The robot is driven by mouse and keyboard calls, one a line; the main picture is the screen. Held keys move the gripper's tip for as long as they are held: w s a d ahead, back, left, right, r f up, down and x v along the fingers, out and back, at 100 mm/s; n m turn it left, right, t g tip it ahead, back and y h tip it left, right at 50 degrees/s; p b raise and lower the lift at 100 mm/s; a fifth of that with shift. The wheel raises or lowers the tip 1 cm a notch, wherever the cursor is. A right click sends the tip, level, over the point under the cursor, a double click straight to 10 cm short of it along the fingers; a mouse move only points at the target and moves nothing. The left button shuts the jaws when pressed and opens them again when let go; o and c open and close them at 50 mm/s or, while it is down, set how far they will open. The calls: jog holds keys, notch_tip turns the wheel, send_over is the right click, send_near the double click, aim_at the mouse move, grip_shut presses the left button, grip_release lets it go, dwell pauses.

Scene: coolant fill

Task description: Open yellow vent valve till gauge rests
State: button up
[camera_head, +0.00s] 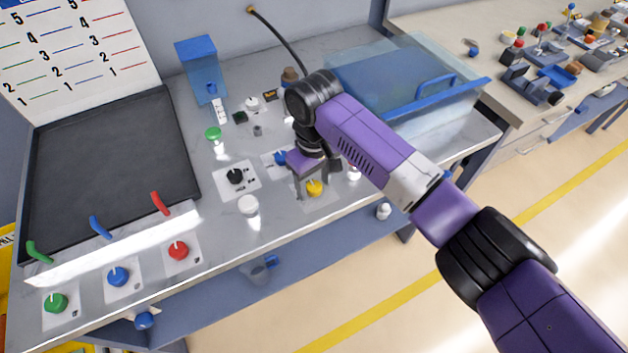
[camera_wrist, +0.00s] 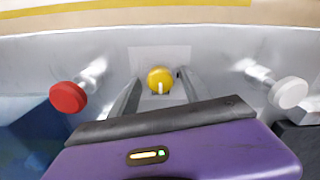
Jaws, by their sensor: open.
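The yellow vent valve (camera_head: 314,187) is a round knob on a pale plate near the bench's front edge. In the wrist view the yellow knob (camera_wrist: 160,79) shows a white pointer mark and lies between my two fingers. My gripper (camera_head: 307,192) is open, pointing down over the knob, with a finger on either side; I cannot tell whether either finger touches it. My arm comes in from the right and covers part of the bench behind the valve. I cannot make out the gauge for certain in either view.
A blue knob (camera_head: 280,157) and a black knob (camera_head: 235,176) sit close by on the left. A white cap (camera_head: 248,205) stands near the front edge. In the wrist view a red knob (camera_wrist: 68,97) and a white knob (camera_wrist: 290,93) flank my gripper. A blue-handled clear cover (camera_head: 400,80) lies behind.

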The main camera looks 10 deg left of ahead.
jog(key=shift+c, duration=0.3)
grip_shut()
jog(key=shift+n, duration=0.4)
jog(key=n+p, duration=0.1)
jog(key=n, duration=0.2)
jog(key=shift+n, duration=0.3)
jog(key=n, duration=0.4)
jog(key=shift+n, duration=0.3)
jog(key=n, duration=0.4)
jog(key=shift+n, duration=2)
